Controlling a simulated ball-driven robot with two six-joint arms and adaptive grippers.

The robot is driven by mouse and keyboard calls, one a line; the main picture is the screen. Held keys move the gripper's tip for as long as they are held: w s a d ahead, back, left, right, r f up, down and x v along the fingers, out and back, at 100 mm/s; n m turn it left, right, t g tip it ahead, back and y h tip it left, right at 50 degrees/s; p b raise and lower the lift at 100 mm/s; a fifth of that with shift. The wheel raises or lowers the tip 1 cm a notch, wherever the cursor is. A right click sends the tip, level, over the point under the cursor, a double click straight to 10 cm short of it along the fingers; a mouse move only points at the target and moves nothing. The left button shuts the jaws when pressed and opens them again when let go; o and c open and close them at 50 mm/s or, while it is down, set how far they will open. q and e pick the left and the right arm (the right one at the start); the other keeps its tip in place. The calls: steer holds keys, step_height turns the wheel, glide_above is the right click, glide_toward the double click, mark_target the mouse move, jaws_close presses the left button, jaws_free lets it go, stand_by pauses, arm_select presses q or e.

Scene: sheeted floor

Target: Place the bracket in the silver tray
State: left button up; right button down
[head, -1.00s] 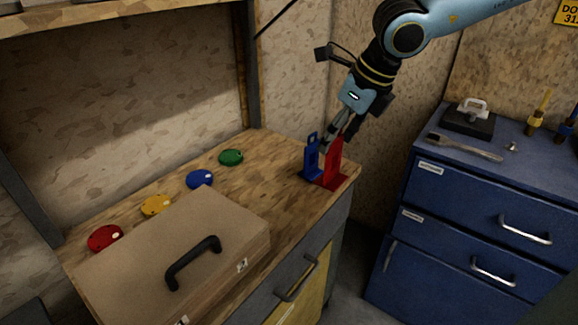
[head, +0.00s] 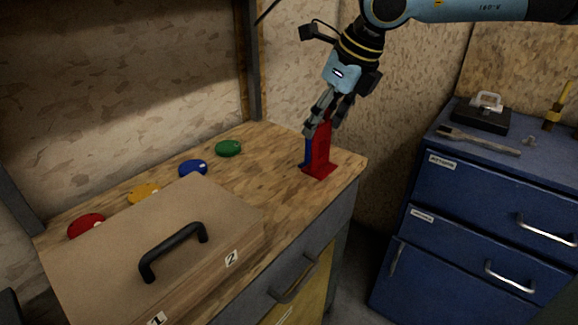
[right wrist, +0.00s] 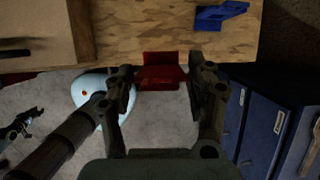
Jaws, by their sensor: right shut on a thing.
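A red L-shaped bracket (head: 319,155) stands upright near the right end of the wooden bench. My right gripper (head: 325,118) comes down over its top and is shut on it. In the right wrist view the red bracket (right wrist: 160,72) lies between the two fingertips. Its foot looks at bench level; I cannot tell whether it touches. A blue bracket (head: 307,151) is mostly hidden behind the red one and shows clear of the fingers in the right wrist view (right wrist: 220,15). A dark shape, likely my left gripper (right wrist: 22,124), is small at the wrist view's left. No silver tray shows.
A brown case (head: 150,235) with a black handle fills the bench's front left. Red, yellow, blue and green discs (head: 228,148) line the back. Bench between case and brackets is clear.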

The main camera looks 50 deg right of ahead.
steer(key=shift+w+a+f+b, duration=0.1)
steer(key=shift+w+f+b, duration=0.2)
steer(key=shift+w+f, duration=0.25)
steer(key=w+f, duration=0.6)
steer(key=f, duration=0.1)
steer(key=shift+w+a+f, duration=0.15)
steer(key=shift+w+a, duration=0.05)
steer(key=shift+a, duration=0.15)
steer(key=shift+f, duration=0.1)
steer(key=shift+c, duration=2.2)
jaws_free()
steer(key=v, duration=1.2)
